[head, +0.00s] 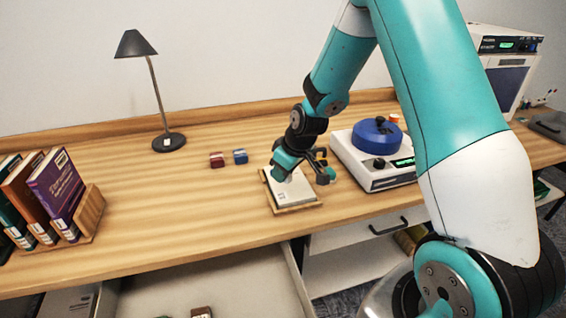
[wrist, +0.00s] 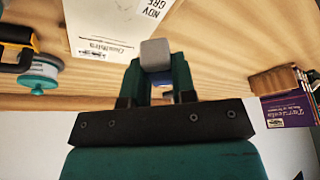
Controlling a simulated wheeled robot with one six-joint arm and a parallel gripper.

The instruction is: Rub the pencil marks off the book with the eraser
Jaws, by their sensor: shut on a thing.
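My gripper (wrist: 157,72) is shut on a grey block-shaped eraser (wrist: 155,52), which sticks out past the fingertips. The white book (wrist: 92,22) is beside the eraser in the wrist view, with printed letters and a line of script on it. I cannot tell whether the eraser touches the book. In the head view the book (head: 292,190) lies on a wooden stand (head: 297,208), with my gripper (head: 281,173) over its back left part. Pencil marks cannot be made out clearly, and my gripper hides part of the cover.
A white machine with a blue round lid (head: 376,136) stands right of the book. A yellow-and-black handled thing (wrist: 17,44) and a teal round thing (wrist: 40,74) are close by.

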